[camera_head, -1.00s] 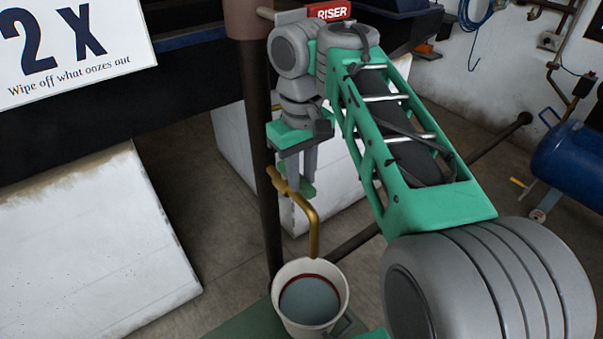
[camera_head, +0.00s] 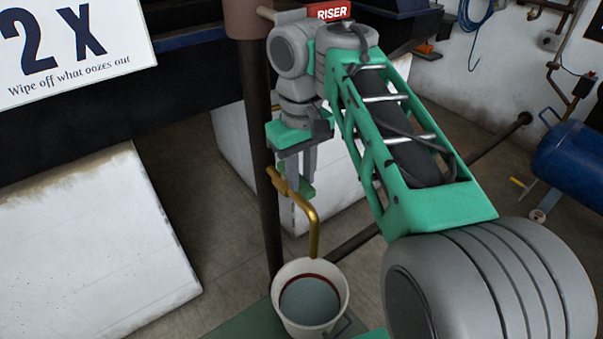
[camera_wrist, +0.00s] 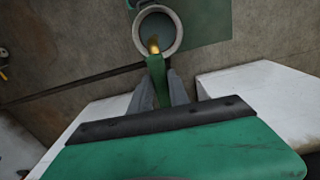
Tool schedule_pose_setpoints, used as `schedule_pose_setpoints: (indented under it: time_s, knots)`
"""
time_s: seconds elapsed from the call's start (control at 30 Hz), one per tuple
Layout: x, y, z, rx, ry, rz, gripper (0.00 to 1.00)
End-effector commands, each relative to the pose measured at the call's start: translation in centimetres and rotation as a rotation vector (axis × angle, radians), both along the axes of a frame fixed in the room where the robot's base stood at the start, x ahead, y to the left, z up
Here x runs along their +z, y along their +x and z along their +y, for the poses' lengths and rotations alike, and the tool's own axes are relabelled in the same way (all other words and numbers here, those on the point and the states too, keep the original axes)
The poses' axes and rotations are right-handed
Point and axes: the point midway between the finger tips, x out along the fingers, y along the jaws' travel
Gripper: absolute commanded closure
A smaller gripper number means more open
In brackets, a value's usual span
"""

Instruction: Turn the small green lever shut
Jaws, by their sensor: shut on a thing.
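The small green lever (camera_head: 308,191) shows partly beside the brass tap pipe (camera_head: 313,222), below my gripper's fingers. In the wrist view the green lever (camera_wrist: 158,70) runs between the two grey fingers, pointing toward the bucket. My gripper (camera_head: 301,186) points down and is shut on the lever; the fingers hide part of it. The brass pipe bends down over the bucket, and its outlet (camera_wrist: 154,46) shows above the bucket in the wrist view.
A white bucket (camera_head: 340,297) with grey-blue contents stands under the pipe on a green surface (camera_head: 243,322). A dark upright pipe (camera_head: 264,170) runs just left of my gripper. White blocks (camera_head: 90,240) stand left and behind. A blue tank (camera_head: 570,165) is at the right.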

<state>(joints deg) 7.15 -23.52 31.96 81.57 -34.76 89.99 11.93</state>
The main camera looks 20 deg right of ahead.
Motion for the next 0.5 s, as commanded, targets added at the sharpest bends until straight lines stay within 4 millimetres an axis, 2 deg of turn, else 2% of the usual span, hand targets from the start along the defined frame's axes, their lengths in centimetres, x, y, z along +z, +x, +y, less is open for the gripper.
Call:
schedule_pose_setpoints:
  time_s: [0.3, 0.5]
  knots:
    - [-0.1, -0.2, 2.3, -0.331, 0.000, 0.000, 1.00]
    - [0.0, -0.2, 2.4, -0.379, 0.000, 0.000, 1.00]
